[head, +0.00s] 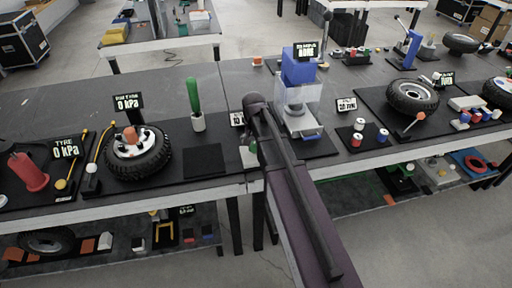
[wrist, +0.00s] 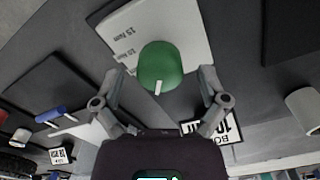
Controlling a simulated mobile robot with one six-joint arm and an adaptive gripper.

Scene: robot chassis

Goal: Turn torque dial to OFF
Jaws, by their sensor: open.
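The torque dial (wrist: 161,64) is a green knob with a white pointer line, which points toward the bottom of the wrist view. It sits on a light grey plate (wrist: 186,22) printed with "15 Nm" and another label partly covered by the knob. In the head view, a small part of the light plate (head: 248,158) shows beside my arm. My gripper (wrist: 160,80) is open, with one finger on each side of the dial's near part. I cannot tell whether the fingers touch it. The head view hides my gripper behind my arm.
A sign (wrist: 211,130) stands close to my right finger. A blue-handled device (wrist: 62,114) lies at left. In the head view, a green-handled tool (head: 194,97) stands left of my arm and a blue press (head: 298,72) stands right of it. A dark mat (head: 204,162) is empty.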

